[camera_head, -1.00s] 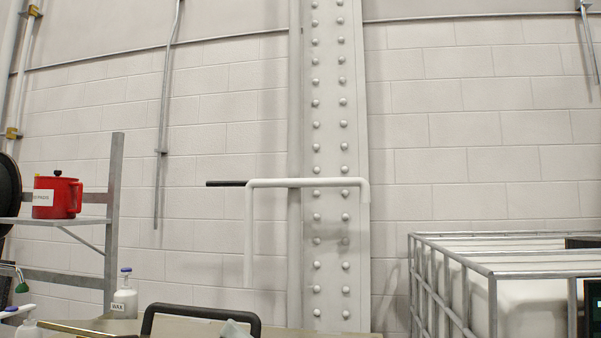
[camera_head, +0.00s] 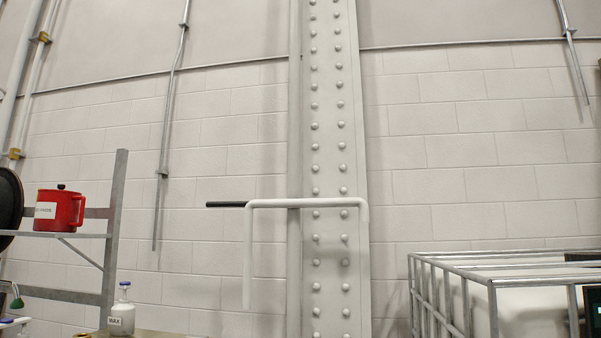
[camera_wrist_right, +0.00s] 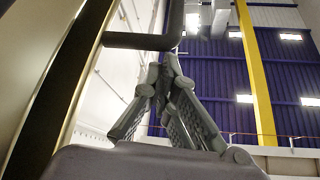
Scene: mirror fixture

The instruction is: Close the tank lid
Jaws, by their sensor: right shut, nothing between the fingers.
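A white tank inside a grey metal cage (camera_head: 452,284) stands at the lower right in the head view, cut off by the picture's edges. I cannot make out its lid there. My right gripper (camera_wrist_right: 163,70) shows in the right wrist view, pointing up, with its fingertips together and nothing between them. A black bent bar (camera_wrist_right: 140,41) passes just above the fingertips in that view; I cannot tell whether they touch. My left gripper is not in view.
A white bent pipe with a black end (camera_head: 300,203) crosses before the riveted column (camera_head: 329,110). A shelf at left holds a red jug (camera_head: 66,211). Below it, a white bottle marked WAX (camera_head: 121,316) stands on a surface.

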